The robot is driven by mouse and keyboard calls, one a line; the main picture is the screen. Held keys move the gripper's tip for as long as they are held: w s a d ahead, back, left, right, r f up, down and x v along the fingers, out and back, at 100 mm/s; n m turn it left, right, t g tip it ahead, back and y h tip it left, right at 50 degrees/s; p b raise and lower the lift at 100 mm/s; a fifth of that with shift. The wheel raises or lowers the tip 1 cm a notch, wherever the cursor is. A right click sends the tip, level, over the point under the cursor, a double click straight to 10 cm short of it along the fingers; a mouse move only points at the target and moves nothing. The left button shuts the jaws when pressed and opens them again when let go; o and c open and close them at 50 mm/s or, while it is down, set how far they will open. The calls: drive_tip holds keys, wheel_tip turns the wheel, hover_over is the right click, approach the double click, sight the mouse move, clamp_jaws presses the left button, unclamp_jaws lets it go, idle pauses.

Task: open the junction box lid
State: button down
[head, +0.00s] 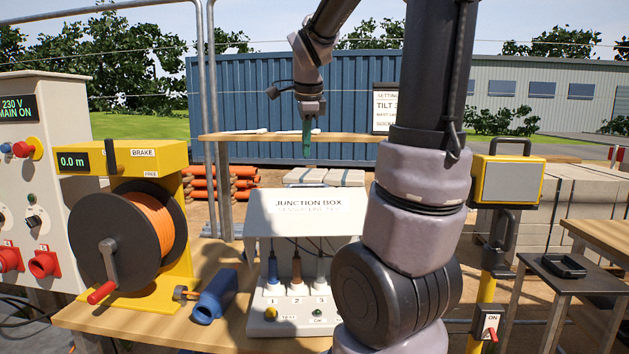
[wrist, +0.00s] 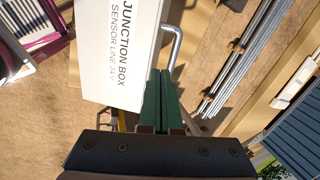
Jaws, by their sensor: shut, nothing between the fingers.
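The white junction box (head: 255,290) stands on the wooden bench in the head view. Its lid (head: 300,215), marked JUNCTION BOX, faces up above several numbered sockets with plugs. My arm hides the right side of the box. In the wrist view the lettered lid (wrist: 110,50) is at upper left, with a bent metal handle (wrist: 174,42) at its right edge. My gripper (head: 307,150) points down above and behind the box, its green fingers together and empty. In the wrist view the fingertips (wrist: 160,75) appear close to the handle's lower end; I cannot tell if they touch.
A yellow cable reel stand (head: 175,165) with an orange cable is left of the box. A blue connector (head: 214,297) lies on the bench between them. A yellow post-mounted unit (head: 506,182) stands at right. A wooden shelf (head: 350,138) is behind my gripper.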

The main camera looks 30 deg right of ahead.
drive_tip(key=shift+m, duration=0.8)
drive_tip(key=x, duration=0.3)
drive_tip(key=d+x, duration=0.1)
drive_tip(key=x, duration=0.7)
drive_tip(key=shift+w+d+r, duration=0.15)
drive_tip(key=shift+d+r, duration=0.05)
drive_tip(key=shift+d, duration=0.05)
drive_tip(key=w+d+g+y, duration=0.1)
drive_tip(key=w+d+g, duration=0.2)
drive_tip(key=w, duration=0.5)
drive_tip(key=shift+w+d+r, duration=0.25)
drive_tip(key=shift+d, duration=0.25)
